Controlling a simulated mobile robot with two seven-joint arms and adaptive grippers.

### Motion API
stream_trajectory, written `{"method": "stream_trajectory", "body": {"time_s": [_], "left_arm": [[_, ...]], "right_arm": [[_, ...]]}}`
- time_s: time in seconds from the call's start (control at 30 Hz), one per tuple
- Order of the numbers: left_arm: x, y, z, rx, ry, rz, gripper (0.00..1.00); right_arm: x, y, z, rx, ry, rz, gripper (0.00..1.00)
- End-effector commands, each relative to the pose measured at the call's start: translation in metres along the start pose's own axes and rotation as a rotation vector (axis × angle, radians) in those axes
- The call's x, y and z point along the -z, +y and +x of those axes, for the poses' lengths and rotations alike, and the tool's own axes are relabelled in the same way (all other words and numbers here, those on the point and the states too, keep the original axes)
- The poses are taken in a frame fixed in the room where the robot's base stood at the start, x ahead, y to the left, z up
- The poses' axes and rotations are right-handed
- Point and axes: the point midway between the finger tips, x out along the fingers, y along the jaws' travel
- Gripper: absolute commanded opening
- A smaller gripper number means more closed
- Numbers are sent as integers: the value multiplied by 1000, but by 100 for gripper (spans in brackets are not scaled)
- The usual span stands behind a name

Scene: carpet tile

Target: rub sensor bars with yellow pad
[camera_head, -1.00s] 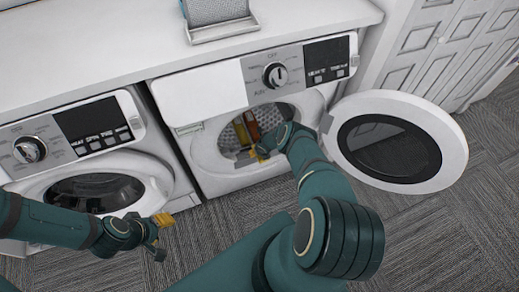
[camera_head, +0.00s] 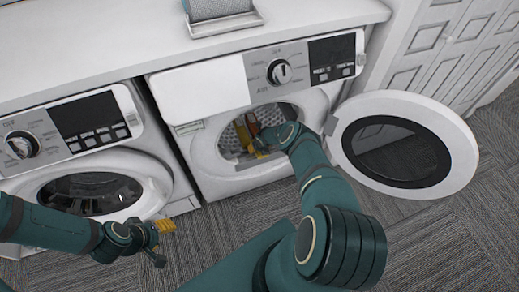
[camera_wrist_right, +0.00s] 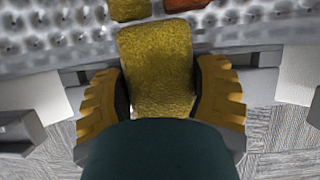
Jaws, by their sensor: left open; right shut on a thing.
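The yellow pad (camera_wrist_right: 158,65) is rough-textured and sits between the yellow fingers of my right gripper (camera_wrist_right: 160,95), which is shut on it. In the head view my right gripper (camera_head: 266,152) reaches into the open dryer drum (camera_head: 228,142), and my wrist hides part of it. Beyond the pad, the right wrist view shows the ends of a yellow piece (camera_wrist_right: 130,9) and an orange-red piece (camera_wrist_right: 183,4) against the dimpled drum wall. I cannot make out distinct metal sensor bars. My left gripper (camera_head: 158,240) is open and empty, low before the left washer.
The dryer's round door (camera_head: 460,150) stands open to the right. The left machine's door (camera_head: 160,185) is shut. A grey container (camera_head: 225,24) stands on the white counter (camera_head: 100,38). The carpet floor in front is clear.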

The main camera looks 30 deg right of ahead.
Motion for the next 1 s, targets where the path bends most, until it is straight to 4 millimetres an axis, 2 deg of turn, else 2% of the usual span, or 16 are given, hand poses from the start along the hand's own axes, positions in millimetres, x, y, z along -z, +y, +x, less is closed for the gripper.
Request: {"method": "stream_trajectory", "body": {"time_s": [0.27, 0.8, 1.0], "left_arm": [[0, 1, -3, 0, 0, 0, 47], [4, 14, -38, 0, 0, 0, 47], [5, 16, -43, 0, 0, 0, 47]], "right_arm": [[-2, 0, -4, 1, -1, -1, 29], [-21, 0, -50, 1, -1, -2, 29], [-24, -1, -57, 2, -1, 0, 29]]}}
